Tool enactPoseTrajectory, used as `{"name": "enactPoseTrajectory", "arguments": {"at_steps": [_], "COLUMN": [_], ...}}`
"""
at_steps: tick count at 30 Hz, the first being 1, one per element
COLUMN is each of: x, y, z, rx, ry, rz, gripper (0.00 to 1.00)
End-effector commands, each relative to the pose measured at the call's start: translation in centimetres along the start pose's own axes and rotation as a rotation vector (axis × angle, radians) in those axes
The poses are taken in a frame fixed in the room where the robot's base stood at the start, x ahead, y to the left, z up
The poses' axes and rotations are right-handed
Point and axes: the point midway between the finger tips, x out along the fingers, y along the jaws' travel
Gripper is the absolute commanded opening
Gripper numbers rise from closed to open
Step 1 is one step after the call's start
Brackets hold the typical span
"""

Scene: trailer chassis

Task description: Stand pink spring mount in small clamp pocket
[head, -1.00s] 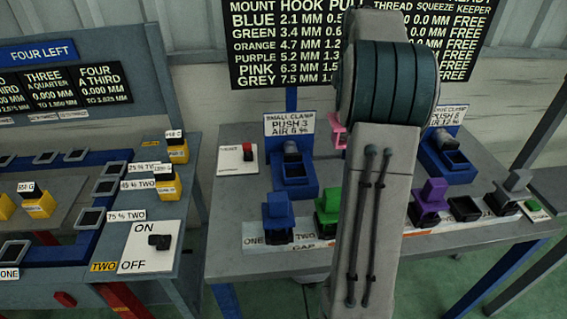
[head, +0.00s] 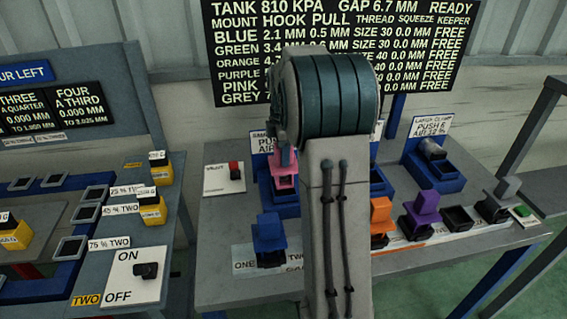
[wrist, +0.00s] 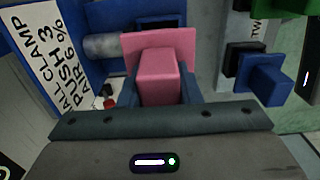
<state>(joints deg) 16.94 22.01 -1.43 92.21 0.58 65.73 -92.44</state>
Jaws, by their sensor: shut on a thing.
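The pink spring mount (head: 285,169) is held by my gripper (head: 285,156) in front of and over the blue small clamp (head: 284,203). In the wrist view the pink mount (wrist: 158,78) sits between the two dark fingers of my gripper (wrist: 159,92), its wide plate on the far side. The blue body of the small clamp (wrist: 160,20) shows just beyond it, with the grey cylinder (wrist: 103,46) to the left. The mount hides most of the pocket, and I cannot tell whether its lower end is inside or above it.
A blue mount (head: 268,240) stands in front of the small clamp. Orange (head: 381,214), purple (head: 423,207) and grey (head: 507,188) mounts stand to the right. The large clamp (head: 436,170) is at back right. A red-button panel (head: 224,178) lies left of the small clamp.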

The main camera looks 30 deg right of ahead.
Motion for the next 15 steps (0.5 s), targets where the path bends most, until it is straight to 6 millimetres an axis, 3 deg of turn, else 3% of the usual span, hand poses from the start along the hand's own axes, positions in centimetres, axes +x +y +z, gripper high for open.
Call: {"name": "enactPoseTrajectory", "arguments": {"at_steps": [9, 15], "x": [3.6, 3.9], "y": [0.0, 0.0], "z": [-0.1, -0.1], "rx": [0.0, 0.0], "ry": [0.0, 0.0], "rz": [-0.001, 0.001], "gripper": [0.0, 0.0]}}
